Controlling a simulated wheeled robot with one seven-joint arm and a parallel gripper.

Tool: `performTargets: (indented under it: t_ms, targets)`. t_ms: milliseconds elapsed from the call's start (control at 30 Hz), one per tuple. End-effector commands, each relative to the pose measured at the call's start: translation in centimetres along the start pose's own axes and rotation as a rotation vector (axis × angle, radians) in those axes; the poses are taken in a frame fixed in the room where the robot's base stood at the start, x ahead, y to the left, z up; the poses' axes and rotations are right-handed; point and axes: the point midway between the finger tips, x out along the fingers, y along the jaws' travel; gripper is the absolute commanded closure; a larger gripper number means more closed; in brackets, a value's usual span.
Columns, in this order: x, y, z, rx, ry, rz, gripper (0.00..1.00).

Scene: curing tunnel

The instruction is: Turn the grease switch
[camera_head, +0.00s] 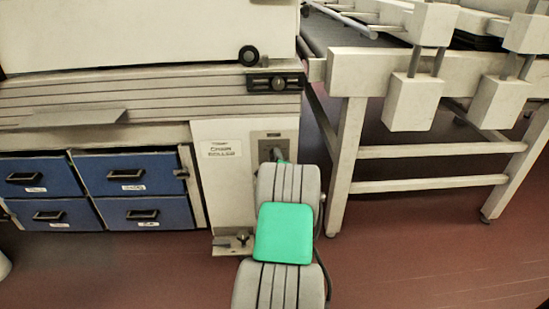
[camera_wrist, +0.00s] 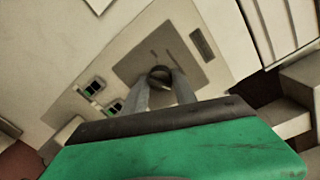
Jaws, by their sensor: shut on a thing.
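The grease switch (camera_wrist: 159,72) is a dark round knob on a grey plate (camera_wrist: 190,62), set in the pale cabinet panel. In the wrist view my gripper (camera_wrist: 162,82) has its two grey fingers on either side of the knob, shut on it. In the head view the plate (camera_head: 287,135) shows on the cabinet's right part. My grey and green arm hides the knob's lower side and most of my gripper there.
Blue drawers (camera_head: 140,174) with dark handles fill the cabinet's left side. A label (camera_head: 221,148) sits left of the plate. A pale conveyor frame (camera_head: 347,150) stands close on the right. In the wrist view, small switches (camera_wrist: 94,86) sit left of the plate.

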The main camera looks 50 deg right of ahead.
Motion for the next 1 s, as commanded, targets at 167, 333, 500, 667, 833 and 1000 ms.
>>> performTargets:
  t_ms: [167,333,500,667,833,1000]
  targets:
    - [0.08,-0.32,0.04,0.097,-0.006,-0.005,1.00]
    - [0.08,-0.27,0.03,0.154,-0.010,-0.005,1.00]
    - [0.08,-0.27,0.01,0.180,-0.012,-0.006,1.00]
    - [0.09,-0.26,0.01,0.185,-0.012,-0.006,1.00]
    - [0.09,-0.27,0.01,0.184,-0.012,-0.007,1.00]
    - [0.08,-0.23,0.01,0.184,-0.012,-0.006,0.58]
